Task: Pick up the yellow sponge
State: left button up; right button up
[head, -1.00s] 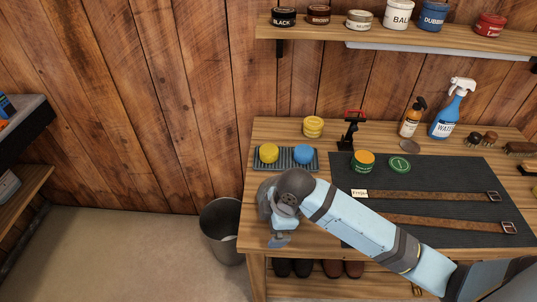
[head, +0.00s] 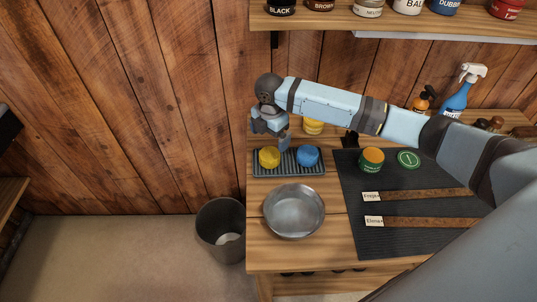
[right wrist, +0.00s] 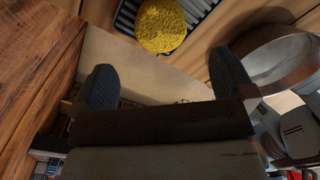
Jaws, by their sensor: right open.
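The round yellow sponge (head: 269,157) sits at the left end of a dark ridged tray (head: 289,164) on the wooden bench. A round blue sponge (head: 308,156) sits beside it on the same tray. My right gripper (head: 283,147) is open and empty, just above and behind the yellow sponge in the head view. In the right wrist view the yellow sponge (right wrist: 161,25) shows at the top, beyond the two spread fingertips (right wrist: 168,76) and not between them. My left gripper is not in view.
A metal bowl (head: 294,211) stands in front of the tray. A yellow tin (head: 313,127) stands behind it, partly hidden by my arm. A green tin (head: 371,161) and straps (head: 425,195) lie on the dark mat (head: 395,242) to the right. A bin (head: 220,231) stands left of the bench.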

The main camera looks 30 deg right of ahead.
aim_at(271, 152)
notch_tip(271, 152, down, 3)
jog(key=shift+w+f, duration=0.1)
jog(key=shift+f, duration=0.85)
jog(key=f+p, duration=0.1)
jog(key=f, duration=0.3)
jog(key=shift+d+f, duration=0.2)
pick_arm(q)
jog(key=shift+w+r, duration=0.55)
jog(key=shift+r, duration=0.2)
pick_arm(e)
jog(key=shift+c, duration=0.2)
jog(key=c, duration=1)
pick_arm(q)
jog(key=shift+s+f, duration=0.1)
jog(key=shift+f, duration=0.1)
pick_arm(e)
jog(key=shift+r, duration=0.15)
